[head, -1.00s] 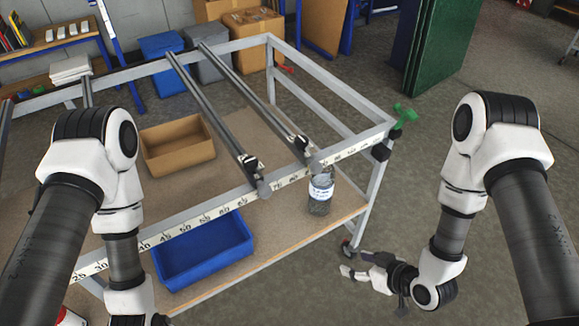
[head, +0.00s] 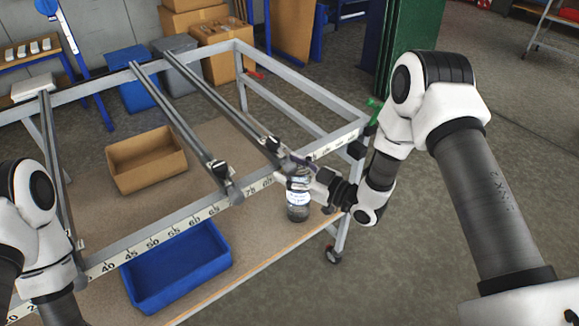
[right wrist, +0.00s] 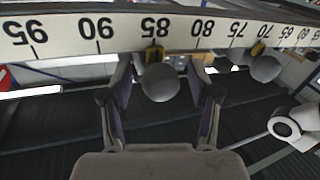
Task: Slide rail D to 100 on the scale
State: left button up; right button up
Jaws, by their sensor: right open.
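The rightmost rail (head: 220,94) runs front to back across the frame; I cannot read a letter on it. In the right wrist view its round grey knob (right wrist: 160,82) hangs under the scale (right wrist: 120,32), and its yellow pointer (right wrist: 155,54) stands near 85. My right gripper (head: 291,172) is at this rail's front end. In the right wrist view it is open, one finger on each side of the knob, with gaps showing. 100 on the scale is not readable. My left arm shows at the lower left, its gripper out of view.
A neighbouring rail (head: 180,121) ends to the left, its knob (right wrist: 264,68) near 70-75. A jar (head: 298,208) stands on the lower shelf below my right gripper. A blue tray (head: 178,268) and a brown box (head: 147,160) lie farther left.

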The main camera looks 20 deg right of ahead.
grip_shut()
jog(key=w+d, duration=0.1)
jog(key=d, duration=0.3)
jog(key=w+d+b, duration=0.1)
jog(key=w+d, duration=0.1)
jog(key=d, duration=0.3)
jog(key=w+d+b, duration=0.1)
jog(key=w+d, duration=0.1)
jog(key=d, duration=0.3)
jog(key=shift+w+d, duration=0.1)
grip_release()
jog(key=v, duration=1.1)
jog(key=shift+s+d, duration=0.3)
